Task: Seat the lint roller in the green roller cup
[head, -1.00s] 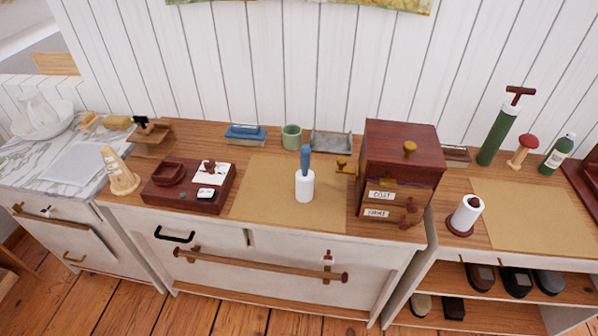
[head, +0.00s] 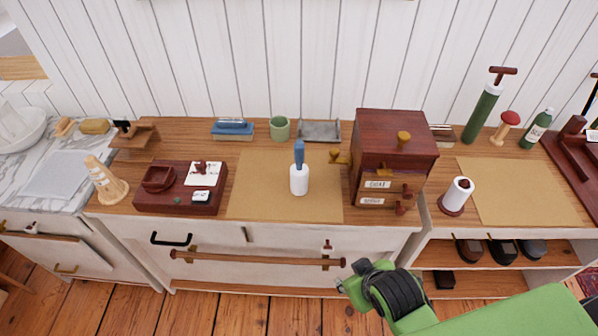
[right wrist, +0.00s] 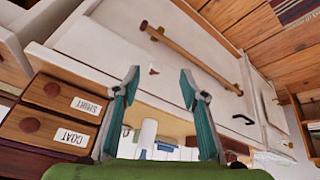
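The lint roller (head: 299,181) stands upright on the tan mat (head: 247,190), white roll down and blue handle up. It also shows, upside down, in the right wrist view (right wrist: 148,133). The green roller cup (head: 279,128) stands behind it, slightly left, near the wall; I see nothing in it. My right gripper (head: 351,275) is low in front of the dresser, right of the roller and well apart from it. Its fingers (right wrist: 160,75) are spread with nothing between them in the right wrist view. My left gripper is not in view.
A red organiser tray (head: 180,202) lies left of the mat. A grey tray (head: 320,132) and a blue brush (head: 232,128) flank the cup. A wooden rail (head: 255,260) crosses the dresser front.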

